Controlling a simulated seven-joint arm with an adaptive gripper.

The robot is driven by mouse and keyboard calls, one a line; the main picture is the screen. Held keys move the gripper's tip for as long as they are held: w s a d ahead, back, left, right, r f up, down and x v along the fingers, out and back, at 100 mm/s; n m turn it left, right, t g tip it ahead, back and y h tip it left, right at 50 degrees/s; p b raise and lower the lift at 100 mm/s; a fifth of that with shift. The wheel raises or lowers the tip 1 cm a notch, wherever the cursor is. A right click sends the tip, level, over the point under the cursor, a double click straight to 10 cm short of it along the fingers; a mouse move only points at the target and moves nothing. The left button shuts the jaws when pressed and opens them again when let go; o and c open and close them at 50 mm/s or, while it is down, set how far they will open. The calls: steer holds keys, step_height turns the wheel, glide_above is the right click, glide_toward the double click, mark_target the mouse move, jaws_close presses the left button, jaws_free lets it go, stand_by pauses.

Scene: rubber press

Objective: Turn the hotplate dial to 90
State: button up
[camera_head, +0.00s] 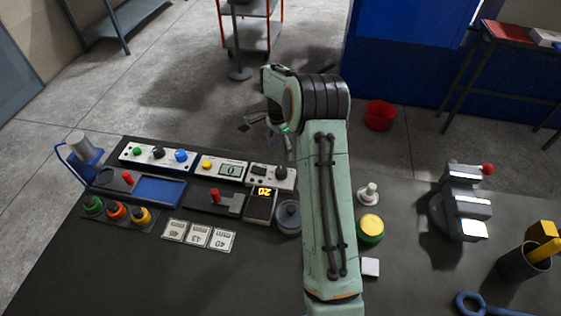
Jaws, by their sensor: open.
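My gripper (262,122) is raised beyond the far edge of the dark bench, dark against the floor, and open with nothing seen between its fingers. It is apart from the bench controls. A white panel (269,186) holds a dark knob (281,172), which may be the hotplate dial; no label can be read. Below it a small box with a lit yellow display (262,193) appears to read 20, upside down. A round grey metal piece (288,217) stands beside it, partly next to my arm. I cannot tell for certain which part is the hotplate.
Other controls crowd the left: a button panel (157,156), a display reading 0 (231,170), a red-handled lever (216,196) and coloured knobs (117,211). Number cards (198,235) lie in front. A yellow-topped green button (370,227) and metal fixture (462,207) are right of my arm.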

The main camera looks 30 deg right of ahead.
step_height(320, 180, up, 4)
steer(key=shift+w, duration=0.1)
steer(key=shift+a, duration=0.1)
stand_by(0.4)
steer(key=a+r+n+t+h, duration=0.1)
steer(key=a+r, duration=0.3)
steer(key=r, duration=0.3)
steer(key=a+r+n+t, duration=0.1)
steer(key=a+r+t, duration=0.1)
steer(key=a+r, duration=0.35)
steer(key=s+a+r+n, duration=0.3)
steer(key=s+a+r, duration=0.2)
steer(key=s+r, duration=0.1)
steer(key=s+a+f+n+g, duration=0.1)
steer(key=s+a+f+n, duration=0.1)
steer(key=s, duration=0.5)
steer(key=s+a+f+n+y, duration=0.1)
steer(key=s+a+f+n, duration=0.1)
steer(key=s+f+n, duration=0.2)
steer(key=s+a+f+n+g, duration=0.1)
steer(key=s+a+f+n, duration=0.1)
steer(key=s+n, duration=0.5)
steer(key=s+a, duration=0.1)
steer(key=s, duration=0.4)
steer(key=shift+f+g+y, duration=0.3)
steer(key=shift+f+y, duration=0.1)
